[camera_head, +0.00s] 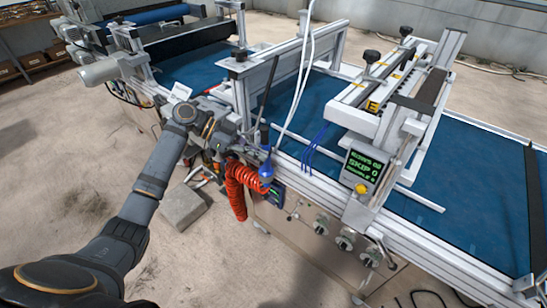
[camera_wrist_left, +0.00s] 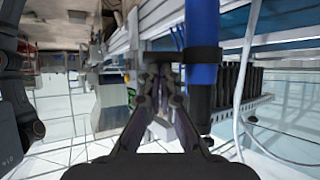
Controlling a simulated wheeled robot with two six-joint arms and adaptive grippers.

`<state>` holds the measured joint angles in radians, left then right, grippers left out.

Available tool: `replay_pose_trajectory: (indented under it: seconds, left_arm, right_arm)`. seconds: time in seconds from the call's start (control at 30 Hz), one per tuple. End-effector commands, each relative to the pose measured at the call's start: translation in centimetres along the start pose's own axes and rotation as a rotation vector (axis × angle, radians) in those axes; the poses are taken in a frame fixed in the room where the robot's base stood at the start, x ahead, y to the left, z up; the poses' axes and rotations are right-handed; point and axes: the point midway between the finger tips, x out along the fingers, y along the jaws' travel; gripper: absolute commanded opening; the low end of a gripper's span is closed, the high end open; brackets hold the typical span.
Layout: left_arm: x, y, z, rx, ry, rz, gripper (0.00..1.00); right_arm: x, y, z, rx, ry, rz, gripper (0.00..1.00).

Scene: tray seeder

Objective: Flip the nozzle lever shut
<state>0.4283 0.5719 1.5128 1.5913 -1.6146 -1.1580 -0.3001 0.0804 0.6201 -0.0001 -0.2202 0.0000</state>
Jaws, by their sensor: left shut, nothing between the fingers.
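My left gripper (camera_head: 256,154) is at the front rail of the blue-belted machine, just above a blue-bodied tool with a coiled red hose (camera_head: 238,187). In the left wrist view my gripper (camera_wrist_left: 160,78) has its fingers drawn together with nothing seen between them. A blue cylinder with a black band (camera_wrist_left: 202,45) stands close to the right of the fingers there. Several round valve-like fittings (camera_head: 345,238) sit on the machine's front panel, to the right of the gripper. I cannot tell which part is the nozzle lever. My right gripper is not in view.
A small green-text display (camera_head: 363,172) and a yellow button (camera_head: 361,189) are on the machine's front. A row of dark nozzles (camera_wrist_left: 235,82) shows in the left wrist view. A grey block (camera_head: 182,206) lies on the floor. The floor at lower left is mostly clear.

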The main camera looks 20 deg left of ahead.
Motion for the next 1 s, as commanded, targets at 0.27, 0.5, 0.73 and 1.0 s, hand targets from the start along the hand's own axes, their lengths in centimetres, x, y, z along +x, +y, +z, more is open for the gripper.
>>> replay_pose_trajectory:
  seconds: [0.27,0.5,0.73,1.0]
  left_arm:
    - [-0.1,-0.1,0.0,-0.001,0.0,-0.001,0.0]
    - [0.3,-0.5,-0.2,0.0,0.001,-0.002,0.0]
    - [1.0,-1.1,-0.6,0.0,0.0,-0.002,0.0]
    - [1.0,-1.1,-0.6,-0.001,0.0,-0.002,0.0]
  right_arm:
    - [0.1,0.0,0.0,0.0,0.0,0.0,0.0]
    - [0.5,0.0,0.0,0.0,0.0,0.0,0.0]
    - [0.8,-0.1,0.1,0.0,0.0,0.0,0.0]
    - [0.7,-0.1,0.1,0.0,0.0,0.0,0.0]
